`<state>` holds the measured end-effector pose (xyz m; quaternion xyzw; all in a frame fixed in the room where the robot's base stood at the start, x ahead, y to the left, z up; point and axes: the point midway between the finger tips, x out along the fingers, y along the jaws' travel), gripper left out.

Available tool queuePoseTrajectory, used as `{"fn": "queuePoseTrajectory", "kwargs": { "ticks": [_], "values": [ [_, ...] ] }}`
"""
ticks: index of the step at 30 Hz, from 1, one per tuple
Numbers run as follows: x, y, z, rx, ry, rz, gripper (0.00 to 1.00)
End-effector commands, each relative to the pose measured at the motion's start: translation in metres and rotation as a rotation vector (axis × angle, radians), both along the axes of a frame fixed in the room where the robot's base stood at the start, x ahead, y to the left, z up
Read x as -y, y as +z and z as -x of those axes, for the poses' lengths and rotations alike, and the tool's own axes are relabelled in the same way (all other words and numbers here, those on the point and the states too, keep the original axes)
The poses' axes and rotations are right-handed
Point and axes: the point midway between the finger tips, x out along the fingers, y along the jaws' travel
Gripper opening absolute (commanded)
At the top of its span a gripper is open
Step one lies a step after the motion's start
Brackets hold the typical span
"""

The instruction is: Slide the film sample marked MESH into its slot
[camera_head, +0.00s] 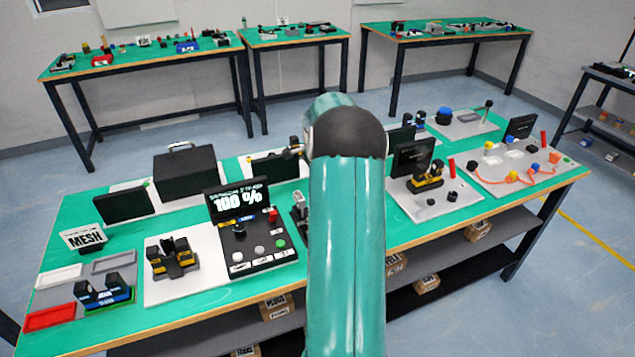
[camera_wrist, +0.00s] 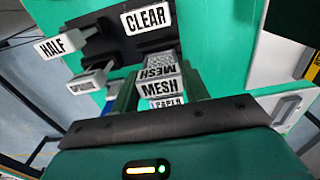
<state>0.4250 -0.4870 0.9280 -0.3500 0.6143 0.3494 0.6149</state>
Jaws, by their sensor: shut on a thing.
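The film sample marked MESH (camera_wrist: 160,88) shows in the wrist view, with a mesh-patterned piece and a second MESH marking just above it. My gripper (camera_wrist: 158,80) is shut on this sample, with one finger on each side. In the head view my arm hides my gripper and the sample. I cannot tell which opening is the MESH slot. A sign MESH (camera_head: 85,237) stands at the left of the bench.
A black console (camera_head: 243,230) reading 100 % stands mid-bench beside a yellow-black fixture (camera_head: 172,257). A red tray (camera_head: 49,318) and a blue-black fixture (camera_head: 105,293) lie at the near left. A black box (camera_head: 186,173) stands behind. Small apparatus fills the right side.

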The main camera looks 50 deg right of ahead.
Motion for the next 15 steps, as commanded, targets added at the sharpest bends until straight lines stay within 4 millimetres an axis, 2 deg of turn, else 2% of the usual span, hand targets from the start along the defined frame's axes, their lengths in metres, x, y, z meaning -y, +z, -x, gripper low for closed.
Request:
{"fn": "queuePoseTrajectory", "kwargs": {
  "ticks": [15],
  "values": [
    [0.000, -0.015, 0.000, -0.002, 0.001, -0.001, 0.23]
  ]
}}
